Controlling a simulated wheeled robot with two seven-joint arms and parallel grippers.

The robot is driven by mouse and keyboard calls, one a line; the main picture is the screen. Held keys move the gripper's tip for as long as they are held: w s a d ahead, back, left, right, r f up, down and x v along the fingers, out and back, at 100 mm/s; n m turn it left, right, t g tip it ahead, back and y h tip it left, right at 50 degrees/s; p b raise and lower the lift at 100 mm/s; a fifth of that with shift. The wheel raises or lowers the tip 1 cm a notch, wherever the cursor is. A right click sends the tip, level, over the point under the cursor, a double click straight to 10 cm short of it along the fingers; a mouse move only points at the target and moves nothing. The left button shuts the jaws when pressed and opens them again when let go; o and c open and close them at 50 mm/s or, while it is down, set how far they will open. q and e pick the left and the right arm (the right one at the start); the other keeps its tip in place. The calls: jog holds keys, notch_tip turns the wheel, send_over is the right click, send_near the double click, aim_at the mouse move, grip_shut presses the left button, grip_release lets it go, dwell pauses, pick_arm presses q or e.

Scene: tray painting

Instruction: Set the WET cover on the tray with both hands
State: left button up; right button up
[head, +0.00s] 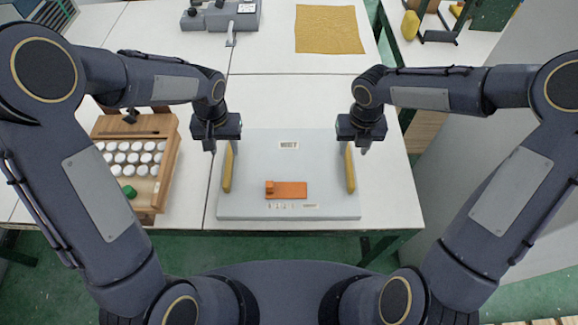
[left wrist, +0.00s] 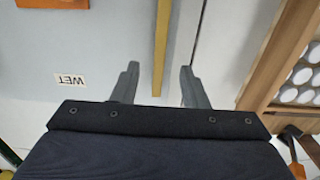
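The WET cover (head: 255,155) is a light grey flat panel with a WET label and a yellow bar handle on each side, lying in the middle of the white table. The WET label also shows in the left wrist view (left wrist: 70,80). My left gripper (head: 222,147) is over the far end of the left handle (head: 228,172). In the left wrist view its fingers stand apart on both sides of that handle (left wrist: 160,45), not touching it. My right gripper (head: 352,148) is over the far end of the right handle (head: 350,172), its fingers apart.
An orange plate (head: 290,190) with a small block lies on the cover. A wooden rack (head: 168,165) of white round pots stands close on the left. A yellow cloth (head: 328,30) and a grey device (head: 222,15) are at the back. The table's front edge is just before the cover.

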aim_at(228, 162)
pick_arm(q)
notch_tip(228, 162, down, 7)
jog(key=shift+f, duration=0.2)
pick_arm(e)
notch_tip(228, 162, down, 7)
jog(key=shift+f, duration=0.2)
pick_arm(q)
jog(key=shift+c, duration=0.3)
pick_arm(e)
jog(key=shift+c, duration=0.3)
pick_arm(q)
grip_shut()
pick_arm(e)
grip_shut()
pick_arm(q)
jog(key=shift+r, duration=0.1)
